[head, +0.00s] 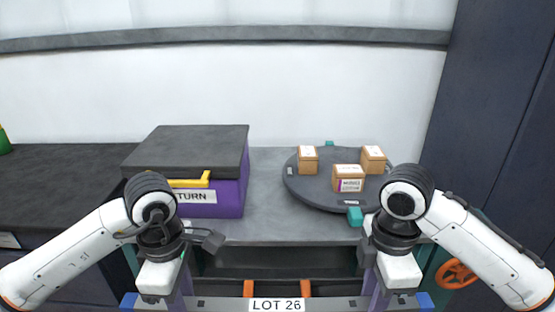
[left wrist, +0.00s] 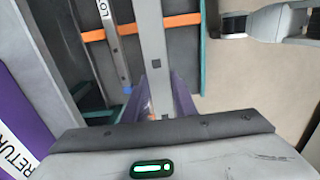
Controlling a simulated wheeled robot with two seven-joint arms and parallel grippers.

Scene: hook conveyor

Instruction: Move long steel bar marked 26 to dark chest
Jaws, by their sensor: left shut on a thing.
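A long grey steel bar (head: 225,303) with blue ends runs level across the bottom of the head view. A white tag reading LOT 26 (head: 277,305) is at its middle. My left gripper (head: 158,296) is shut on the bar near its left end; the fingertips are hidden. My right gripper (head: 402,294) is at the bar's right end, its jaws hidden. In the left wrist view a grey bar (left wrist: 150,40) runs away from my left gripper. A chest (head: 229,199) with purple walls, a dark shut lid (head: 195,148) and a yellow handle stands beyond my left gripper.
A round dark turntable (head: 310,190) holds small cardboard boxes on the grey counter (head: 265,220). Below the counter is a dark recess with orange strips (left wrist: 130,30). A dark cabinet top (head: 60,180) is at left. An orange handwheel (head: 455,278) is at lower right.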

